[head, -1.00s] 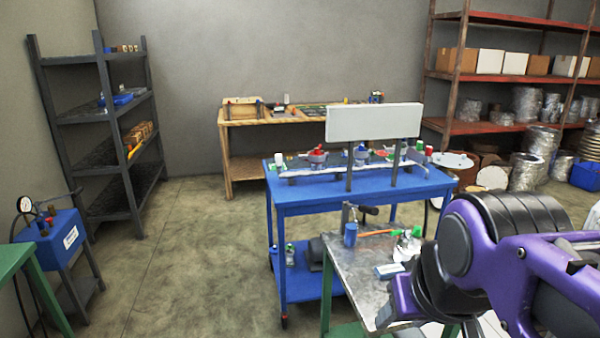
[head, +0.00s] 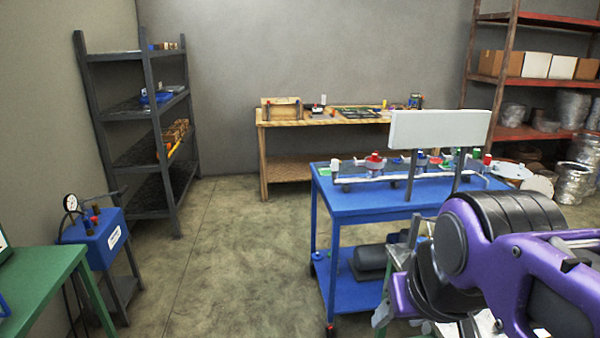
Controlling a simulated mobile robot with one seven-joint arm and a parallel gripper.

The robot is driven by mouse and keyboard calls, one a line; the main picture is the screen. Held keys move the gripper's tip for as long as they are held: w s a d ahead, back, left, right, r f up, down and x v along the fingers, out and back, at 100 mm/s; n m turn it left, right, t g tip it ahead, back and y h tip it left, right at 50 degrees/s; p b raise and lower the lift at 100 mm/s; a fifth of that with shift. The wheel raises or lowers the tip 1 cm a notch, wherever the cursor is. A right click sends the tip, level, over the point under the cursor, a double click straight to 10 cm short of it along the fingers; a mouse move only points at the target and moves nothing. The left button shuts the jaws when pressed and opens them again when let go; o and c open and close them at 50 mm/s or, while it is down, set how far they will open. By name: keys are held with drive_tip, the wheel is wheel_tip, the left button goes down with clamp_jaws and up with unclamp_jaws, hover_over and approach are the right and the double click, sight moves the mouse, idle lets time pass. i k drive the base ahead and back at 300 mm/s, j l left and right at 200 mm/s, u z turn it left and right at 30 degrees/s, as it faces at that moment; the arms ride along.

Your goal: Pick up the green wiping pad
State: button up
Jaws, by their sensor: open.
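A small flat green patch (head: 325,171) lies near the left end of the blue cart's top. It is too small for me to tell whether it is the green wiping pad. I see no other thing that I can tell is the pad. My purple and black arm fills the lower right of the head view and hides part of the area behind it. My gripper's fingers cannot be made out in this view.
The blue cart (head: 343,204) carries small fittings and an upright pale board (head: 440,130). A wooden bench (head: 263,160) stands at the back, a dark shelf (head: 110,114) at the left. A green table (head: 60,262) and blue pump box (head: 92,246) are front left. Open floor lies between.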

sight(445, 166)
drive_tip(key=i+j+u, duration=0.35)
drive_tip(key=i+j, duration=0.25)
drive_tip(key=i+j+u, duration=0.2)
drive_tip(key=i, duration=0.35)
drive_tip(key=i+u, duration=0.2)
drive_tip(key=i, duration=1.45)
drive_tip(key=i+z, duration=0.2)
drive_tip(key=i, duration=0.35)
drive_tip(key=i+j+z, duration=0.2)
drive_tip(key=i, duration=0.35)
drive_tip(key=i+z, duration=0.3)
drive_tip(key=i, duration=0.85)
drive_tip(key=i+z, duration=0.35)
drive_tip(key=i, duration=0.15)
drive_tip(key=i+j+z, duration=0.1)
drive_tip(key=i+z, duration=0.2)
drive_tip(key=i, duration=0.2)
drive_tip(key=i+z, duration=1.8)
drive_tip(key=k, duration=0.1)
